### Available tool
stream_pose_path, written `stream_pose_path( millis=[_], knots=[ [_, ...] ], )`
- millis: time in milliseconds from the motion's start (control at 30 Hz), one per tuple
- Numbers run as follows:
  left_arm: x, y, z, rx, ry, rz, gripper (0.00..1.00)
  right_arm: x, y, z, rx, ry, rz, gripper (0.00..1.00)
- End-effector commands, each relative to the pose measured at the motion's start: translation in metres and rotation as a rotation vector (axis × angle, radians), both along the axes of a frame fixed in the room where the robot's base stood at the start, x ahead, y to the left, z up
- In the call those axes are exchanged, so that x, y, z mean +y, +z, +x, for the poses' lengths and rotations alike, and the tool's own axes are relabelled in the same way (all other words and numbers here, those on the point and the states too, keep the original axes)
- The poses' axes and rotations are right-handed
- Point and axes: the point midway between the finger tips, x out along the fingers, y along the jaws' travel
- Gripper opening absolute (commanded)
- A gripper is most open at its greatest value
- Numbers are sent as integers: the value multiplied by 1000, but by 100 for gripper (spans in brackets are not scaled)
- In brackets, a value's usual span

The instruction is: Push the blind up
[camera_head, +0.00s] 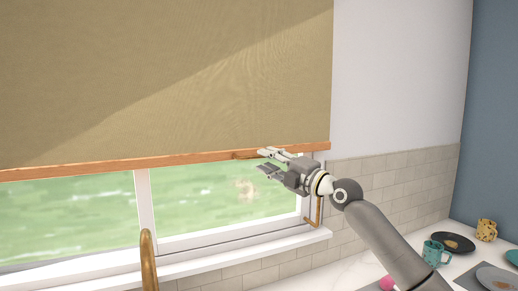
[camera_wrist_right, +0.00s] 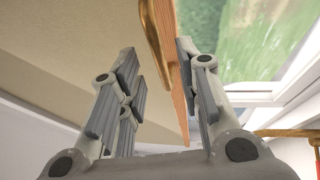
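The beige blind (camera_head: 170,75) hangs over the upper part of the window, with a wooden bar (camera_head: 90,168) along its bottom edge. A small handle (camera_head: 245,154) sits on the bar; it shows as a brass-coloured piece in the right wrist view (camera_wrist_right: 152,35). My right gripper (camera_head: 266,161) is at the bar's right part, just right of the handle, fingers pointing left. In the right wrist view its fingers (camera_wrist_right: 160,75) are spread, with the bar (camera_wrist_right: 180,75) running between them in the picture. I cannot tell whether they touch it. My left gripper is not in view.
The window (camera_head: 215,200) shows below the blind, above a white sill (camera_head: 235,252). A brass faucet (camera_head: 148,262) rises in front. A teal mug (camera_head: 434,252), a yellow spotted cup (camera_head: 486,230) and plates (camera_head: 495,279) stand on the right counter. A tiled wall is right of the window.

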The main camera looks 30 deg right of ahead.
Motion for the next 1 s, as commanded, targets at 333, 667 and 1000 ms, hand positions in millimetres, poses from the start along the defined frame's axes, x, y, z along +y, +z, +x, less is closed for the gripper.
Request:
stream_pose_path(
  millis=[333, 667, 1000],
  knots=[
    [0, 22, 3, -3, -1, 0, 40, 13, 7, 35, 1, 1, -1, 32],
    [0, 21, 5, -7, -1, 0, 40, 14, 6, 36, 2, 1, -2, 28],
    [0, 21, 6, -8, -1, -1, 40, 14, 6, 36, 2, 1, -1, 0]
  ],
)
